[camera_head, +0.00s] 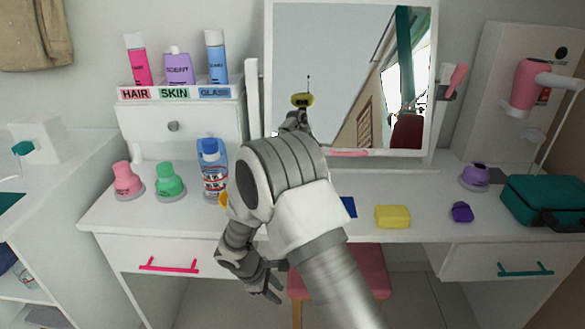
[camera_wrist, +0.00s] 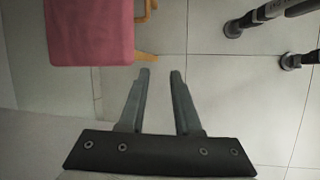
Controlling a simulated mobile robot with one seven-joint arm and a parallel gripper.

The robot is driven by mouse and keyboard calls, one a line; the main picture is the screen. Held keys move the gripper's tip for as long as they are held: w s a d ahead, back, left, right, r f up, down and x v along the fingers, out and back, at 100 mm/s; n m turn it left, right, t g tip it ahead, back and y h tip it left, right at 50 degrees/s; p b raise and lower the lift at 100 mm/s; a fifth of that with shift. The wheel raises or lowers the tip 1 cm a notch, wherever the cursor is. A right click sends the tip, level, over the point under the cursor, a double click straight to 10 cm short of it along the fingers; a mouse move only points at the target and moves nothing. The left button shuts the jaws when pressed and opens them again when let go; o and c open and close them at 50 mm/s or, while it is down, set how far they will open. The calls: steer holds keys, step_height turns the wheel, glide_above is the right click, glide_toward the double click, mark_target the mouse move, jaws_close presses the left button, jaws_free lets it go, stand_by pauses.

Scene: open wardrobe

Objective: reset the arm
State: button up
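My arm reaches forward over the front of the white dressing table (camera_head: 110,215) and bends down at its near edge. My gripper (camera_head: 275,290) hangs below the tabletop, in front of the pink stool (camera_head: 370,275). In the wrist view my gripper (camera_wrist: 160,72) points down toward the tiled floor. Its two fingers are apart with nothing between them. The stool's pink seat (camera_wrist: 90,35) is at upper left there, beside the fingers, and I see no contact. My arm hides the middle of the tabletop.
A blue-and-white bottle (camera_head: 213,168), pink (camera_head: 127,178) and green (camera_head: 169,180) items stand left on the tabletop. A yellow block (camera_head: 392,217), small purple item (camera_head: 461,212) and teal case (camera_head: 545,203) lie right. A mirror (camera_head: 330,50) stands behind.

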steer(key=s+d+r+m+y, duration=0.15)
steer(key=d+r+m, duration=0.35)
steer(key=r, duration=0.7)
steer(key=s+d+r+m, duration=0.25)
steer(key=d+r, duration=0.45)
steer(key=r, duration=0.5)
steer(key=s+d+r+m+t+y, duration=0.1)
steer(key=s+d+r+m+t, duration=0.2)
steer(key=s+r, duration=0.45)
steer(key=s+d+r+m+t+y, duration=0.15)
steer(key=s+d+r+m, duration=0.35)
steer(key=s, duration=0.5)
step_height(320, 180, up, 19)
steer(key=a+p, duration=0.1)
steer(key=p, duration=1.9)
steer(key=shift+w+a+r+m+g, duration=0.15)
steer(key=shift+a+r+m+g, duration=0.05)
steer(key=shift+m+g, duration=0.2)
steer(key=shift+f, duration=0.2)
